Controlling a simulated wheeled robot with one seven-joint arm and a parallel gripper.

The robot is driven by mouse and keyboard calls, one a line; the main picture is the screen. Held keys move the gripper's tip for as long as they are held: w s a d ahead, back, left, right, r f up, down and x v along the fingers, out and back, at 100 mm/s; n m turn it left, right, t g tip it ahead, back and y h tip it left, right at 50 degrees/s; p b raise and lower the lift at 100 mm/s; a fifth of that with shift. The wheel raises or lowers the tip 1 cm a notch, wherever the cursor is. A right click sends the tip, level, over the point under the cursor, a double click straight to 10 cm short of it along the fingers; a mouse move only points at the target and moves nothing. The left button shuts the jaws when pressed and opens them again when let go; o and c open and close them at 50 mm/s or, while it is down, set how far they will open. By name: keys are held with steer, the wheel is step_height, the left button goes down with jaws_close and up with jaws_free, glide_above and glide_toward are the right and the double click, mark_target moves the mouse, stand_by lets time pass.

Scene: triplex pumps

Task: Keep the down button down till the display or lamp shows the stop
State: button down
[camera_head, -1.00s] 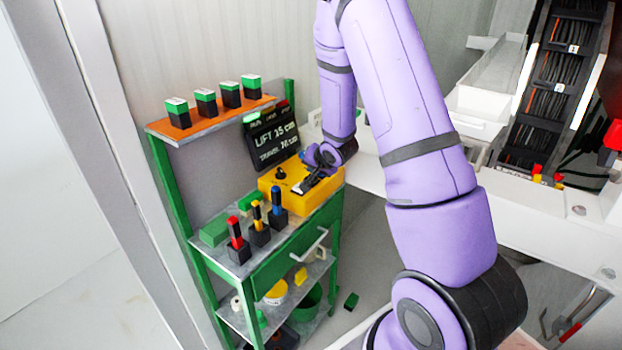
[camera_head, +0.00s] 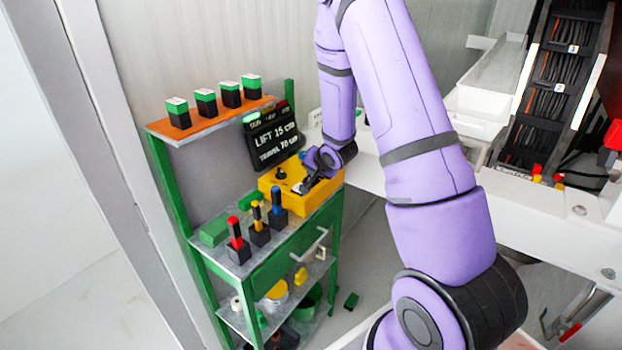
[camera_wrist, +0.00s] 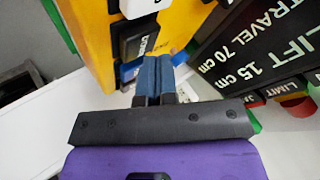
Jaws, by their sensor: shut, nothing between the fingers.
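In the wrist view the yellow box (camera_wrist: 88,35) has a black button (camera_wrist: 138,38) with a white label, too blurred to read surely. My gripper (camera_wrist: 153,64) is shut and empty, its blue fingertips at the lower edge of that button. I cannot tell whether they touch it or hold it in. The dark display (camera_head: 275,140) stands behind the box and reads LIFT 15 cm and TRAVEL 70 cm. The green lamp (camera_head: 251,117) on its top left is bright.
Red, yellow and blue-topped black pieces stand on the cart top (camera_head: 228,256) left of the box. An orange shelf (camera_head: 190,128) above holds several green-topped black blocks. A white counter (camera_head: 520,225) lies to the right, under my arm.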

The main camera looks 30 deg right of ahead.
steer(key=shift+f, duration=0.5)
stand_by(0.8)
stand_by(2.9)
steer(key=shift+r, duration=0.95)
steer(key=shift+r, duration=2.5)
